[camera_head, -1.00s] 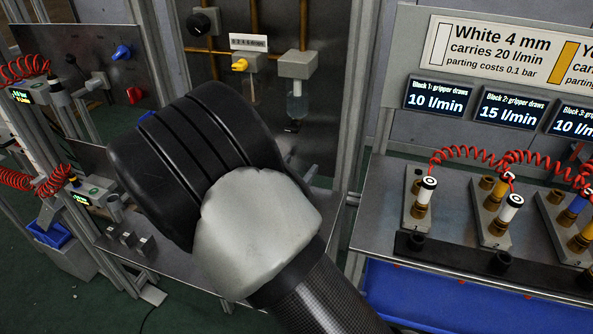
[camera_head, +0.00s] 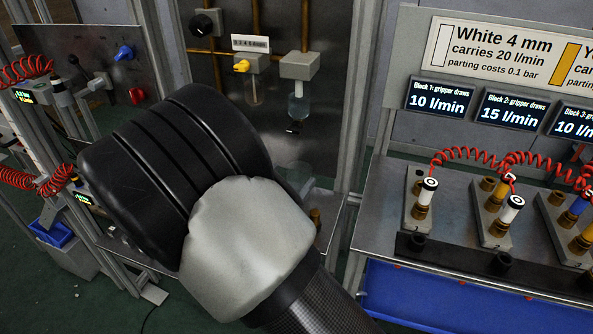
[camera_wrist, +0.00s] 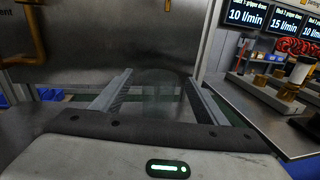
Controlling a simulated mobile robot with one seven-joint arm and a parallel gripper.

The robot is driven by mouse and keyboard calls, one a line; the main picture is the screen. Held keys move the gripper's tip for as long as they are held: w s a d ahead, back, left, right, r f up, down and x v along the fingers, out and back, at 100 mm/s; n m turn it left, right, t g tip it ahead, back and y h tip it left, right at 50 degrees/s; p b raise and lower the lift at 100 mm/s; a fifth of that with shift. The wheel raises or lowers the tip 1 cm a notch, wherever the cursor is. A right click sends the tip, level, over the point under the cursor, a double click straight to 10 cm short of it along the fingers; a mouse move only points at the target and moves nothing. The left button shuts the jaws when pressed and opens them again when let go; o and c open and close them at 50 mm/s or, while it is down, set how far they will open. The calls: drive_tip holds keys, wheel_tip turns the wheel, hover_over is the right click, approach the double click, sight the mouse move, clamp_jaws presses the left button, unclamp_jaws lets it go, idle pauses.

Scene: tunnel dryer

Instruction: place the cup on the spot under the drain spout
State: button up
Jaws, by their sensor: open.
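My gripper (camera_wrist: 159,77) is open in the wrist view, its two fingers apart and pointing at the metal panel. A faint, clear, cup-like shape (camera_wrist: 163,88) shows between the fingers; whether they touch it, I cannot tell. The drain spout (camera_head: 293,127) is a small dark fitting under the clear bowl (camera_head: 298,107) on the panel, above and right of my arm.
The bench on the right holds blocks with coiled red hoses (camera_head: 470,157) and a blue tray (camera_head: 440,296) below. A metal post (camera_head: 350,120) stands between the two benches. A blue bin (camera_head: 52,232) is at the lower left.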

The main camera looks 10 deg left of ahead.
drive_tip(key=v, duration=0.7)
drive_tip(key=shift+s, duration=0.25)
drive_tip(key=d+r+m+g+h, duration=0.1)
drive_tip(key=d+m, duration=0.1)
drive_tip(key=d, duration=0.1)
drive_tip(key=w+d+r+m+g+h, duration=0.1)
drive_tip(key=d, duration=0.2)
drive_tip(key=d+r+m+g+h, duration=0.1)
drive_tip(key=d+m+g+h, duration=0.1)
drive_tip(key=d, duration=0.1)
drive_tip(key=shift+w+d+m, duration=0.3)
drive_tip(key=shift+d, duration=0.05)
drive_tip(key=s+d+r+m+g, duration=0.1)
drive_tip(key=s+d+m+g, duration=0.2)
drive_tip(key=d+m, duration=0.25)
drive_tip(key=s+d+r+m+g+y, duration=0.1)
drive_tip(key=s+d+m+g, duration=0.25)
drive_tip(key=d, duration=0.35)
drive_tip(key=s+d+r+m+g, duration=0.1)
drive_tip(key=s+d+m+g, duration=0.1)
drive_tip(key=d+m+g, duration=0.4)
drive_tip(key=s+r+m+t+y, duration=0.5)
drive_tip(key=s+r+m+y, duration=0.2)
drive_tip(key=m, duration=0.4)
drive_tip(key=shift+s+d+r+y, duration=0.2)
drive_tip(key=shift+s+d+y, duration=0.2)
drive_tip(key=shift+y, duration=0.2)
